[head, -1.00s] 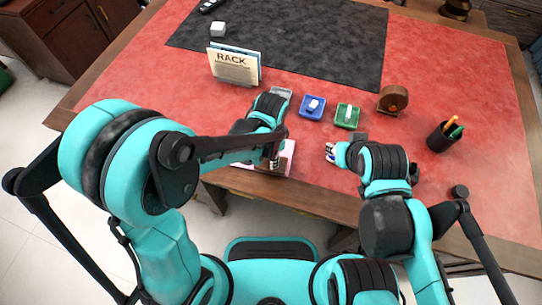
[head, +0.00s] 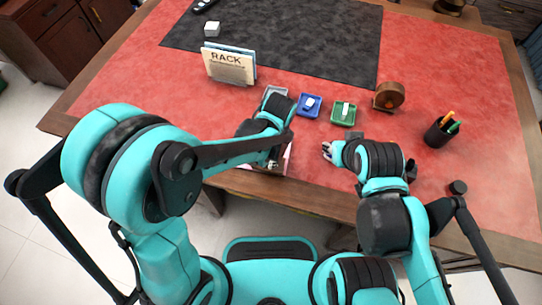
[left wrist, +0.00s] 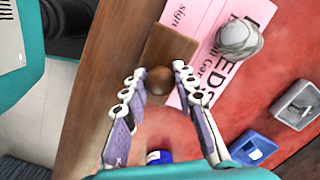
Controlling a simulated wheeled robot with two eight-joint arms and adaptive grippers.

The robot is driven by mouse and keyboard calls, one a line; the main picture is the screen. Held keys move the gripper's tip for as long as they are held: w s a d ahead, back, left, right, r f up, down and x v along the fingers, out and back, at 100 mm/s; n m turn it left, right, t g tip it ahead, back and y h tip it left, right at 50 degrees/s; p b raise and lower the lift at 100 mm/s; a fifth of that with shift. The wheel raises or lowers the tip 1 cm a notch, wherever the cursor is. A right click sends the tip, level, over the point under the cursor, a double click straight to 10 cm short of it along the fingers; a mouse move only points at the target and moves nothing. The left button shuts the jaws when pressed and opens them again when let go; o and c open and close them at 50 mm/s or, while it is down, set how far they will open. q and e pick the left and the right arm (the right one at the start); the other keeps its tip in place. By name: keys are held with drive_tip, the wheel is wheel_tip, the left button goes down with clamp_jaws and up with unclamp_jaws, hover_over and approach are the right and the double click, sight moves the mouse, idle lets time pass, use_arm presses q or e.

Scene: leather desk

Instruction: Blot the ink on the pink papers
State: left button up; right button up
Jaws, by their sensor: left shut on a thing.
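My left gripper (left wrist: 157,72) is shut on the round brown knob (left wrist: 159,83) of a wooden blotter (left wrist: 170,46). The blotter's block is over pink paper (left wrist: 188,30) printed with dark letters; I cannot tell whether it touches the paper. In the head view, my left gripper (head: 272,160) hides most of the pink paper (head: 288,158) near the desk's front edge. No ink mark can be made out. A grey rounded lump (left wrist: 238,40) sits on the pink paper. My right gripper (head: 327,151) is low over the red desk, its fingers too small to read.
Grey (left wrist: 298,103), blue (head: 309,105) and green (head: 343,113) trays hold small pale pieces. A blue-capped thing (left wrist: 158,157) is near my left fingers. A rack with cards (head: 230,66), a brown wheel (head: 389,95) and a pen cup (head: 440,132) stand farther off. The desk's right side is mostly clear.

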use_arm(q)
drive_tip(key=shift+w+a+f+g+h+b, duration=0.15)
drive_tip(key=shift+a+h+b, duration=0.1)
drive_tip(key=shift+a+h, duration=0.4)
drive_tip(key=shift+a+r+g+h+b, duration=0.1)
drive_tip(key=shift+a+g+h+b, duration=0.15)
drive_tip(key=shift+h, duration=0.7)
drive_tip(key=shift+d+y, duration=0.5)
drive_tip(key=shift+y, duration=0.2)
drive_tip(key=shift+s+d+t+y, duration=0.15)
drive_tip(key=shift+d+t+y, duration=0.2)
drive_tip(key=shift+y, duration=0.4)
drive_tip(key=shift+s+d+t+y, duration=0.15)
drive_tip(key=shift+d+y, duration=0.3)
drive_tip(key=shift+y, duration=0.3)
drive_tip(key=shift+w+a+h, duration=0.1)
drive_tip(key=shift+a+h, duration=0.3)
drive_tip(key=shift+w+a+h, duration=0.1)
drive_tip(key=shift+a+h, duration=0.2)
drive_tip(key=shift+h, duration=0.3)
drive_tip(key=shift+w+a+g+h+b, duration=0.1)
drive_tip(key=shift+a+g+h+b, duration=0.4)
drive_tip(key=shift+h, duration=0.7)
drive_tip(key=shift+d+y+p, duration=0.25)
drive_tip(key=shift+y+p, duration=0.05)
drive_tip(key=shift+y, duration=0.1)
drive_tip(key=shift+d+t+y, duration=0.3)
drive_tip(key=shift+y, duration=0.4)
drive_tip(key=shift+r+p, duration=3.2)
drive_tip(key=shift+r, duration=0.9)
